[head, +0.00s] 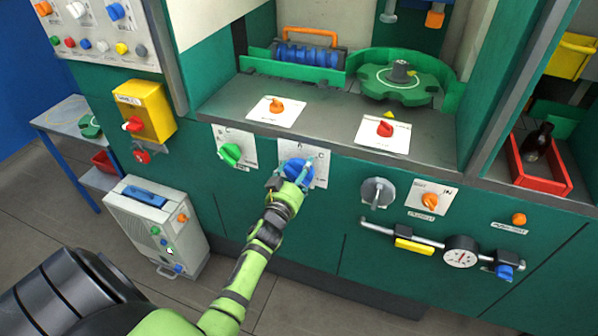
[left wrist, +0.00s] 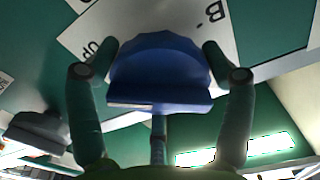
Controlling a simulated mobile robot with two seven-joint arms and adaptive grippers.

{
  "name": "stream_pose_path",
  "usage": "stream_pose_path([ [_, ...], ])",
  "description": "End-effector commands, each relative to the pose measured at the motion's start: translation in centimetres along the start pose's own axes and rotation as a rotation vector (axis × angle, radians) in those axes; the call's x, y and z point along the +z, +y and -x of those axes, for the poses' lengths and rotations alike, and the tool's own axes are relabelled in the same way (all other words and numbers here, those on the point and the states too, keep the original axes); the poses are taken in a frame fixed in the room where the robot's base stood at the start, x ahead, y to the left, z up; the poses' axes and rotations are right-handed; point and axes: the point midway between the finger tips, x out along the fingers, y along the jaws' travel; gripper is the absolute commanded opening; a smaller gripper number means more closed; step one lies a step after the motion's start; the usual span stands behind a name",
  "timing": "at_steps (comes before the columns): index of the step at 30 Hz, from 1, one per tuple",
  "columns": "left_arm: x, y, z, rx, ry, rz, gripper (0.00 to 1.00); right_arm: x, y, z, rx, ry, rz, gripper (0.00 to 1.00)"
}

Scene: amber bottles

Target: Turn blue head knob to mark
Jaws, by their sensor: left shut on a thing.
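The blue head knob (head: 298,172) sits on a white marked plate (head: 321,166) on the green front panel of the machine. My left gripper (head: 292,178) reaches it from below and is shut on it. In the left wrist view the blue knob (left wrist: 160,72) lies between the two fingers of my left gripper (left wrist: 160,62), one at each side. A letter B and part of another label show on the plate (left wrist: 195,22) there. The mark that the knob points to cannot be made out. My right gripper is not in view.
A green knob (head: 230,153) is on a plate just left of the blue one. A grey round handle (head: 378,192) and an orange knob (head: 430,201) are to the right. A pipe with a gauge (head: 461,252) sticks out lower right. A grey cabinet (head: 153,225) stands on the floor at left.

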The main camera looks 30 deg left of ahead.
Motion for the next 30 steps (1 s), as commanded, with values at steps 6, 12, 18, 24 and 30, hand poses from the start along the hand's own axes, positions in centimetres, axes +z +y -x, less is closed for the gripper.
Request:
stream_pose_path([
  [6,0.8,0.0,0.2,-0.002,-0.018,0.001,1.00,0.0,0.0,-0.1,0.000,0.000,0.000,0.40],
  [12,0.5,0.0,0.2,-0.001,-0.012,0.001,1.00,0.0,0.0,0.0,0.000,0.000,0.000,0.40],
  [18,0.5,0.0,0.9,-0.001,-0.011,0.001,1.00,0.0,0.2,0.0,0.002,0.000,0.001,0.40],
  [24,0.6,0.0,4.6,-0.001,-0.013,0.002,1.00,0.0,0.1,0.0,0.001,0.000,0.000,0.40],
  [30,0.6,0.0,8.8,-0.002,-0.015,0.003,1.00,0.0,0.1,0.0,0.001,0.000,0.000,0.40],
])
